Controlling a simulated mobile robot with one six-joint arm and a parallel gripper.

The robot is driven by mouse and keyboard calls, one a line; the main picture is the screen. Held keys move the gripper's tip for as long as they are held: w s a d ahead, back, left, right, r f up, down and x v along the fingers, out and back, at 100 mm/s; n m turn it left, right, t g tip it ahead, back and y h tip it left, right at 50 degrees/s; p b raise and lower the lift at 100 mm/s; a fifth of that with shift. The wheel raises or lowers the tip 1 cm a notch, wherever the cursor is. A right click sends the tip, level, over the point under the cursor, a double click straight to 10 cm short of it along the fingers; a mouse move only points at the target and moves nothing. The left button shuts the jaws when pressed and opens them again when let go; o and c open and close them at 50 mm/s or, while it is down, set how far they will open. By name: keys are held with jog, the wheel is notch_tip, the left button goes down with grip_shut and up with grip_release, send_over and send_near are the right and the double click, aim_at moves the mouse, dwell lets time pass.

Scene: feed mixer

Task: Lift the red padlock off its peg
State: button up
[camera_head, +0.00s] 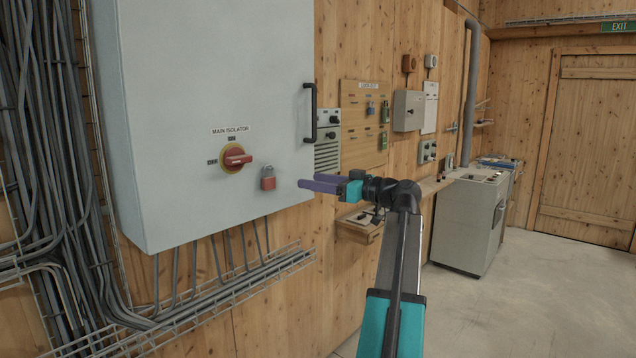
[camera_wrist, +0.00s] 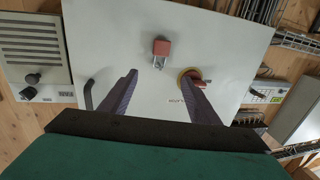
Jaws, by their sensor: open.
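The red padlock (camera_head: 268,183) hangs on the front of the grey cabinet (camera_head: 200,90), just right of and below the red-and-yellow isolator switch (camera_head: 236,158). In the wrist view the padlock (camera_wrist: 162,47) appears upside down, body above its shackle, beyond the fingertips and between their lines. The peg itself is too small to make out. My gripper (camera_head: 305,184) is to the right of the padlock, with its purple fingers pointing left toward it. In the wrist view the two fingers (camera_wrist: 158,80) are apart with nothing between them. They do not touch the padlock.
A black door handle (camera_head: 311,112) stands out from the cabinet's right edge, above my gripper. A wire cable tray (camera_head: 210,292) with grey cables runs below the cabinet. A wooden board with small padlocks (camera_head: 365,125) hangs to the right. Open floor lies at right.

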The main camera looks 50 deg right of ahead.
jog(key=w+a+p, duration=0.1)
jog(key=w+p, duration=0.3)
jog(key=w, duration=0.9)
jog(key=shift+w+a, duration=0.35)
jog(key=shift+w, duration=0.05)
jog(key=c, duration=1.2)
jog(key=shift+o, duration=0.2)
jog(key=shift+r, duration=0.7)
jog(key=shift+s, duration=0.15)
jog(key=shift+s+a+b, duration=0.2)
jog(key=shift+s+b, duration=1)
jog(key=shift+s, duration=1.15)
jog(key=shift+s, duration=0.1)
